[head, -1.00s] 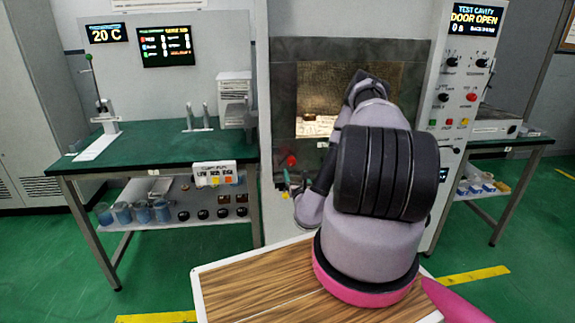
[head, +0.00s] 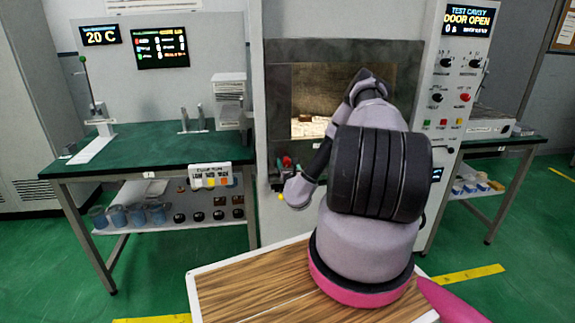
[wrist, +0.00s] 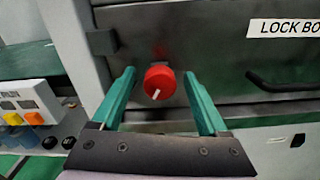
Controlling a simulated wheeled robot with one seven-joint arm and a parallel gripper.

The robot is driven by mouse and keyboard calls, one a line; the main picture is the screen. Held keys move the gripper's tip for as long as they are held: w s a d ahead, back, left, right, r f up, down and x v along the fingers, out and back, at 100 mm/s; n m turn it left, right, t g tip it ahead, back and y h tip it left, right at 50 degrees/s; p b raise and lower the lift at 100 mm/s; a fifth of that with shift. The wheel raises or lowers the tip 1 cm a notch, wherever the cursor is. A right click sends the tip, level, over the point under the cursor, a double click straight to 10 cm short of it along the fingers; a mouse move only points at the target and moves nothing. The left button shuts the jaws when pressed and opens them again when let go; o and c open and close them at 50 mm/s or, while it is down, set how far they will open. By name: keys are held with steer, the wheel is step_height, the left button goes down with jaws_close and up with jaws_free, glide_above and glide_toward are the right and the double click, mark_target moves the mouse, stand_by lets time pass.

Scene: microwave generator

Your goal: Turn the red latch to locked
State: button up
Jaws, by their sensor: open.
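The red latch (wrist: 159,82) is a round knob with a white mark, on the dark metal front below the cavity opening. In the wrist view its white mark points down and to the left. My gripper (wrist: 161,75) is open, with one green finger on each side of the knob and a gap visible on both sides. In the head view the red latch (head: 287,161) shows just left of my arm, and my gripper there is mostly hidden by the arm. A label starting "LOCK BO" (wrist: 287,27) is right of the knob.
A dark handle (wrist: 280,84) is right of the knob. The cavity (head: 312,95) stands open, and the panel display (head: 470,18) reads DOOR OPEN. A green-topped bench (head: 150,150) with a button box (head: 210,175) stands to the left.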

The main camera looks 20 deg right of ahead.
jaws_close()
steer(key=m, duration=0.4)
steer(key=shift+m, duration=0.3)
steer(key=m, duration=0.4)
steer(key=shift+d+m, duration=0.1)
steer(key=shift+m, duration=0.2)
steer(key=m, duration=0.4)
steer(key=shift+f+m, duration=0.1)
steer(key=shift+m, duration=2.3)
steer(key=shift+s, duration=0.1)
